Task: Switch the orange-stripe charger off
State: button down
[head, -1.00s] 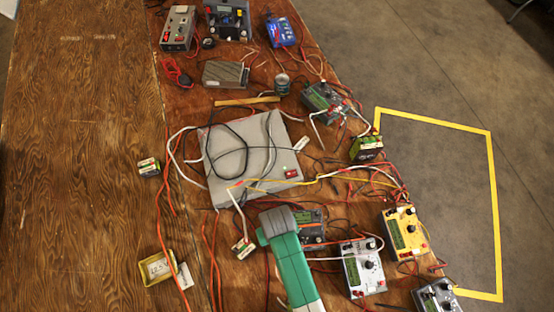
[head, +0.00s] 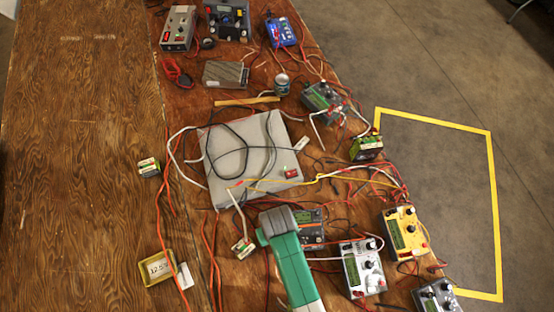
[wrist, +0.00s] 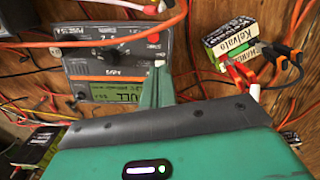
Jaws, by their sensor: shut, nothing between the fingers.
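The orange-stripe charger (head: 312,240) is a grey box partly hidden behind my green wrist in the head view. In the wrist view the charger (wrist: 88,76) appears upside down, with its orange stripe, a dark knob and a lit green display reading "FULL". My gripper (wrist: 160,72) is shut and empty. Its thin green fingers reach over the right part of the charger's face, near the display and a white-tipped part. I cannot tell whether the fingertips touch it. In the head view my wrist covers the fingers.
A green-and-white battery (wrist: 228,42) with red and black clips lies right of the charger in the wrist view. A silver charger (head: 362,268) and yellow charger (head: 406,236) stand nearby. A large grey box (head: 222,192) lies behind.

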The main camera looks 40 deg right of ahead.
jog(key=shift+f+b, duration=0.6)
jog(key=shift+f, duration=0.4)
dwell(0.5)
jog(key=shift+r, duration=0.1)
notch_tip(320, 180, up, 7)
jog(key=p, duration=0.7)
jog(key=shift+p, duration=0.3)
